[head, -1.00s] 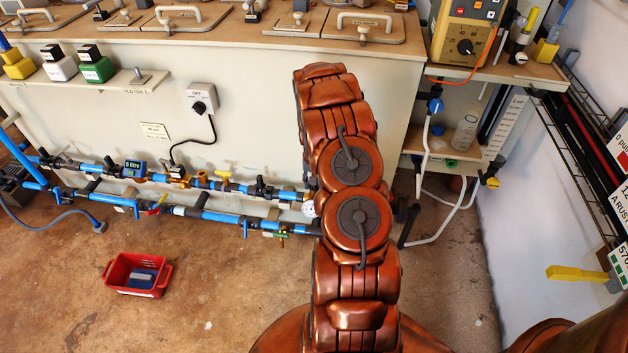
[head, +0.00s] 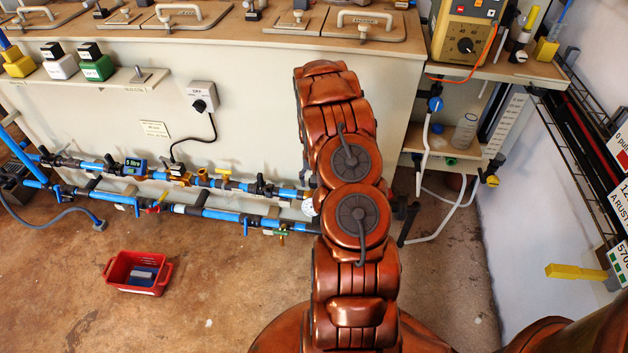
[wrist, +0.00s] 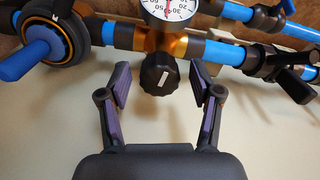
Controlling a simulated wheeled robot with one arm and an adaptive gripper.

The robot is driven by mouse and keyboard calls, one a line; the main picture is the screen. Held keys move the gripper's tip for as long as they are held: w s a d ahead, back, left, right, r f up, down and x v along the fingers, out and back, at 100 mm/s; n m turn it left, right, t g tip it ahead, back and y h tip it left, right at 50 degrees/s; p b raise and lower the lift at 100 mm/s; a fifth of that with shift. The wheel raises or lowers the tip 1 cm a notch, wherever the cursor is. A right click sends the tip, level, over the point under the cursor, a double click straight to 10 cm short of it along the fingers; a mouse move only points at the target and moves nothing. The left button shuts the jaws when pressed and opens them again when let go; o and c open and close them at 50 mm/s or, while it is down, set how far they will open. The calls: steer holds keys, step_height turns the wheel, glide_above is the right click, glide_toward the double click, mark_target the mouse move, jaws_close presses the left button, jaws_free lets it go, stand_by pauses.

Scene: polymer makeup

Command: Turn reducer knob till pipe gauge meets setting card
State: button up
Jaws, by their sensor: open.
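The black reducer knob (wrist: 159,74) with a pale mark sits under a brass pipe body (wrist: 164,42) in the wrist view. The round white pipe gauge (wrist: 172,8) is just above it, cut by the top edge; it also shows in the head view (head: 308,207), partly behind my arm. My gripper (wrist: 162,86) is open, with one finger on each side of the knob and a visible gap to both. In the head view my arm hides the knob and gripper. A small pale card (head: 154,129) is on the tank wall; its text is unreadable, so I cannot tell if it is the setting card.
Blue pipes (head: 210,213) with several valves run along the tank's foot. A blue-handled part (wrist: 35,60) is left of the knob and a black lever (wrist: 292,84) is right. A red crate (head: 137,287) stands on the otherwise open floor at left.

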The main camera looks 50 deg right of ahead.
step_height(320, 180, up, 12)
stand_by(0.8)
stand_by(0.3)
steer(key=s+a+r+n+p, duration=0.1)
steer(key=s+a+r+p, duration=0.3)
steer(key=a+r, duration=0.5)
steer(key=s+a+r+n+p, duration=0.2)
steer(key=a+r+p, duration=0.4)
steer(key=r, duration=0.6)
steer(key=s+a+r+n+p, duration=0.15)
steer(key=a+r+p, duration=0.25)
steer(key=a+r, duration=0.55)
steer(key=s+a+r+n+p, duration=0.1)
steer(key=s+a+r+p, duration=0.3)
steer(key=s+r, duration=0.2)
steer(key=s+a+r+n+g+p, duration=0.1)
steer(key=s+a+r+p, duration=0.3)
steer(key=s, duration=0.5)
steer(key=s+a+r+n+p, duration=0.2)
steer(key=s+a+r+p, duration=0.2)
steer(key=s+r, duration=0.3)
steer(key=shift+s+a+r+g, duration=0.3)
steer(key=shift+s+a+g, duration=0.1)
steer(key=shift+a, duration=0.1)
